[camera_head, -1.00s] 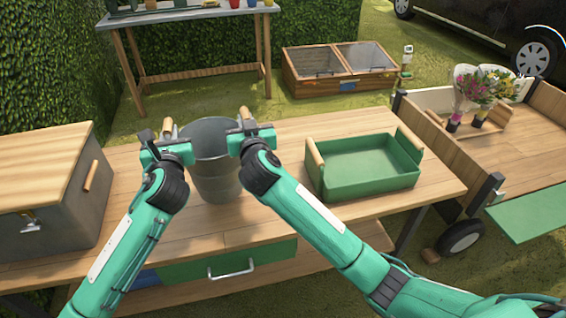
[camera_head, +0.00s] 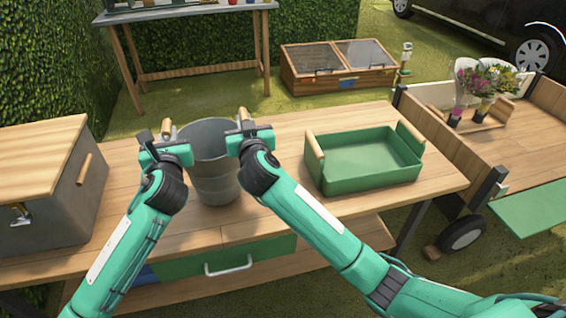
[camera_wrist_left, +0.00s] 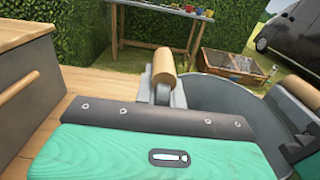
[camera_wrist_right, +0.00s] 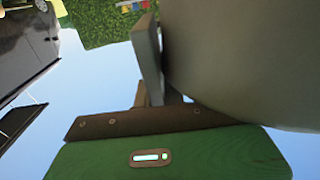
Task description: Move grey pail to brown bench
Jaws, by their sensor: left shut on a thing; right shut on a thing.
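The grey pail (camera_head: 212,182) is upright between my two grippers, over the wooden-topped bench (camera_head: 280,205) in front of me. I cannot tell whether its base touches the top. My left gripper (camera_head: 165,140) is shut at the pail's left side, by its wooden handle; the handle (camera_wrist_left: 164,64) and pail rim (camera_wrist_left: 225,90) show in the left wrist view. My right gripper (camera_head: 246,130) is shut at the right side, by the other handle. In the right wrist view the pail wall (camera_wrist_right: 240,50) fills the upper right. The fingers' contact is partly hidden.
A green tray (camera_head: 365,175) with wooden handles stands right of the pail. A grey box (camera_head: 75,205) with a wooden lid stands left. Behind are a tall table (camera_head: 190,16), a cold frame (camera_head: 335,85) and grass. A cart (camera_head: 455,150) with flowers is at right.

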